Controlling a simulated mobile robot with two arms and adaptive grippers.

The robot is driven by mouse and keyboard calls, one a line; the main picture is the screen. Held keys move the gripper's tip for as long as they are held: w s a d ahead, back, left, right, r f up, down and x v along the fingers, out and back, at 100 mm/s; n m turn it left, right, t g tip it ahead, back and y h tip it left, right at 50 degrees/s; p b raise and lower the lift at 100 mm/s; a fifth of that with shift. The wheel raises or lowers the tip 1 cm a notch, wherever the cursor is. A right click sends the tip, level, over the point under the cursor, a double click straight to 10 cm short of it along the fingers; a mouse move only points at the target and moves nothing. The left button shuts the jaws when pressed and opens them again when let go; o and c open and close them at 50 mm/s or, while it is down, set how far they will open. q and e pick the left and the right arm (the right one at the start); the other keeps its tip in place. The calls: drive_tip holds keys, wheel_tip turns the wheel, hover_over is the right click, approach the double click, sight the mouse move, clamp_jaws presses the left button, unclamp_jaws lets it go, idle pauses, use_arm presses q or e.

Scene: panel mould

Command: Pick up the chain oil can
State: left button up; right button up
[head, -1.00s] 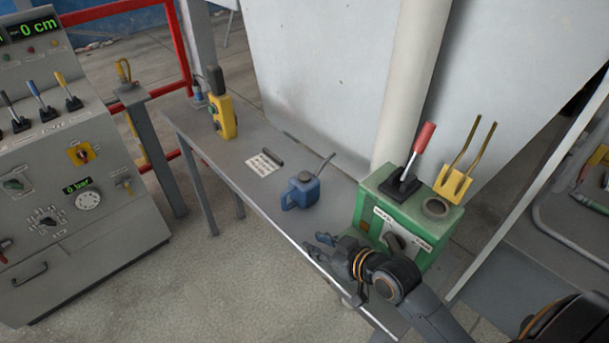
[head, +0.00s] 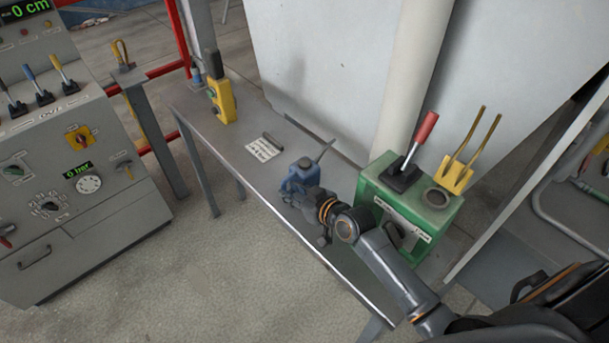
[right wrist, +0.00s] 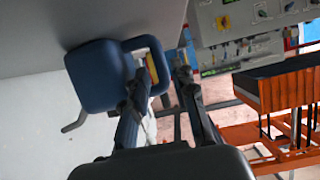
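The chain oil can, a blue can with a thin spout (head: 304,174), stands on the narrow grey table (head: 240,170). My right gripper (head: 300,198) is at the can's near side and hides part of it. In the right wrist view the can's blue body (right wrist: 95,75) is at the upper left, with its handle loop towards my fingers. The right gripper (right wrist: 162,78) is open there. One finger overlaps the handle's opening and the other is outside the handle. I cannot tell whether either finger touches it. My left gripper is not in view.
A green box with a red-handled lever (head: 395,205) stands on the table's right end. A yellow control unit (head: 222,102) and a paper label (head: 263,149) are farther left on the table. A grey control console (head: 70,190) stands at the left. A white wall panel is behind.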

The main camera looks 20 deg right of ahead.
sight(286, 188)
drive_tip(key=x, duration=0.3)
drive_tip(key=shift+w+a+f, duration=0.1)
drive_tip(key=shift+w+a, duration=0.05)
drive_tip(key=shift+w, duration=0.15)
drive_tip(key=shift+w+f, duration=0.1)
drive_tip(key=shift+w, duration=0.05)
drive_tip(key=shift+c, duration=0.7)
clamp_jaws()
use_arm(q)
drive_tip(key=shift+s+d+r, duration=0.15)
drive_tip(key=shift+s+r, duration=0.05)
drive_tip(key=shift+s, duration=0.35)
